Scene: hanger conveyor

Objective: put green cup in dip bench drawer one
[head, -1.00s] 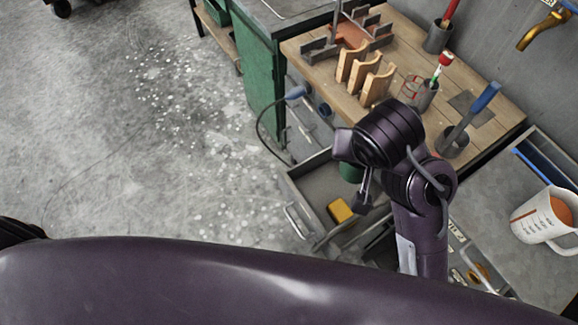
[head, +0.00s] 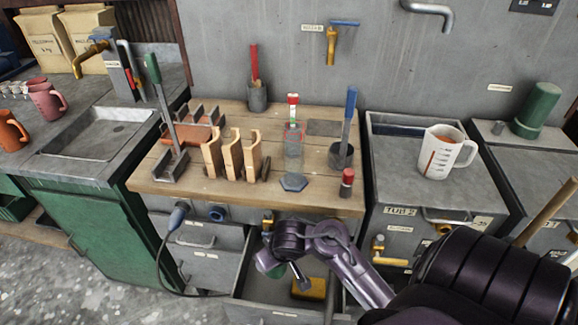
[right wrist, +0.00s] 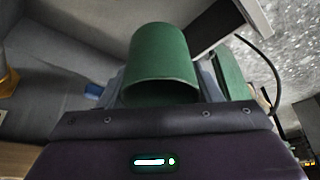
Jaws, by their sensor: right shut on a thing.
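The green cup (right wrist: 163,65) fills the middle of the right wrist view. A small part of the cup (head: 268,264) shows in the head view beside my right gripper (head: 280,262). My right gripper is shut on the cup and holds it over an open grey drawer (head: 275,311) under the wooden bench (head: 215,187). A yellow block (head: 308,288) lies in that drawer. The gripper and arm hide part of the drawer's interior. I cannot read which drawer number this is. My left gripper is not in view.
Shut drawers (head: 200,238) and a hanging cable with a blue plug (head: 178,216) are left of the open drawer. Wooden holders (head: 232,155) and tools crowd the benchtop. A measuring jug (head: 440,155) stands on the right, with a green cylinder (head: 538,108) beyond.

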